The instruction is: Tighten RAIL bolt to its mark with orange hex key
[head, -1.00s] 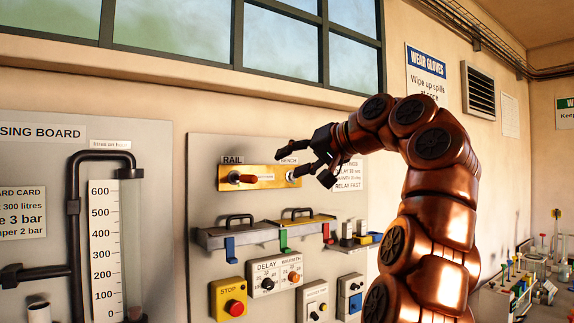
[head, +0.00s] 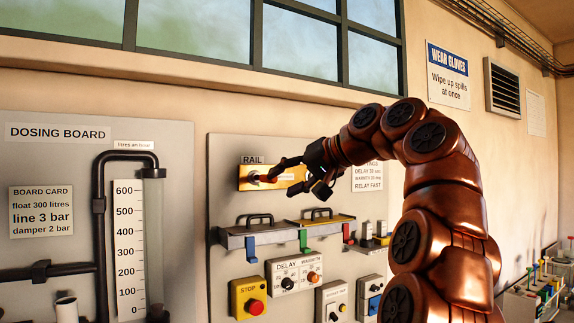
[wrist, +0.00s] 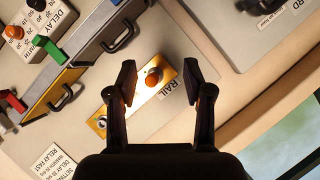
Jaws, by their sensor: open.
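The orange hex key (wrist: 152,76) shows nearly end-on in the wrist view as an orange grip at the RAIL end of the brass plate (wrist: 142,97). In the head view the hex key (head: 262,179) sticks out below the RAIL label (head: 252,160). My gripper (wrist: 160,78) is open, with one finger on each side of the grip in the wrist view. I see no clear contact, and depth is hard to judge. The RAIL bolt and its mark are hidden. A silver bolt (wrist: 101,123) sits at the plate's other end.
Below the plate, shelves with black handles (head: 259,219) jut from the panel, with blue, green and red tabs. Further down are a yellow STOP box (head: 248,298) and a DELAY dial box (head: 294,273). The dosing board (head: 60,165) stands left. Wall above the panel is clear.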

